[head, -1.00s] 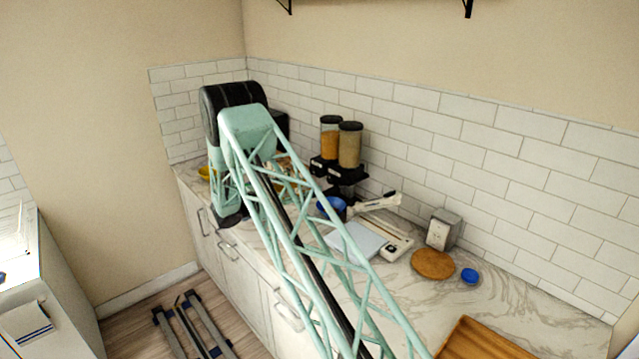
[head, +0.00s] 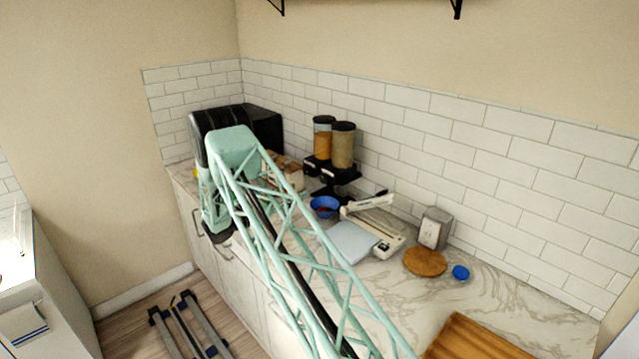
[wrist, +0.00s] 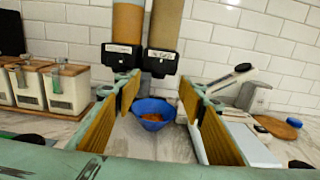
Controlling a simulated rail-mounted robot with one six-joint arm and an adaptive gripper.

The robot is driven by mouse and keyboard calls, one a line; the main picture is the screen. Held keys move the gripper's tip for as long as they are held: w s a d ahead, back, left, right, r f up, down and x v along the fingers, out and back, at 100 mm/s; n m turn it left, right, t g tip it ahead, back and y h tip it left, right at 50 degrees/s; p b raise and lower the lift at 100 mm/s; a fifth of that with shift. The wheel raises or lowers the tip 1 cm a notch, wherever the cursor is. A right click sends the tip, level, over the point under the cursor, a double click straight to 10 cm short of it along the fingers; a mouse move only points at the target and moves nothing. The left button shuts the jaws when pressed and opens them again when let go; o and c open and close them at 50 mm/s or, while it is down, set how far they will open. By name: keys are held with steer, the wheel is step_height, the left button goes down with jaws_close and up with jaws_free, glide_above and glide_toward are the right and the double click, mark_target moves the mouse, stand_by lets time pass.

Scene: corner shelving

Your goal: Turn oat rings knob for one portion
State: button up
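A twin dispenser (head: 330,170) stands against the tiled wall, with an orange-filled canister (head: 323,142) on the left and a beige-filled one (head: 343,146) on the right. Both canisters also show in the wrist view, left (wrist: 128,22) and right (wrist: 165,24), above black outlets with pale labels. I cannot tell which holds the oat rings, and no knob shows clearly. A blue bowl (wrist: 152,111) with reddish-brown contents sits below the outlets. My gripper (wrist: 158,90) is open and empty, its yellow-padded fingers either side of the bowl in the picture. The head view does not show its fingers clearly.
White jars with wooden lids (wrist: 65,88) stand left of the dispenser. A white slicer-like device (head: 385,238) stands to its right, then a grey box (head: 434,228), a round wooden board (head: 425,262) and a small blue cup (head: 461,272). A wooden tray (head: 470,340) lies nearer.

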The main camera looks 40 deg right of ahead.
mark_target(323, 180)
steer(key=shift+w+d+p, duration=0.2)
steer(key=shift+d+p, duration=0.35)
steer(key=shift+d, duration=2.85)
steer(key=shift+w+d+p, duration=0.2)
steer(key=shift+d+p, duration=0.3)
steer(key=shift+d, duration=2.85)
steer(key=c, duration=0.8)
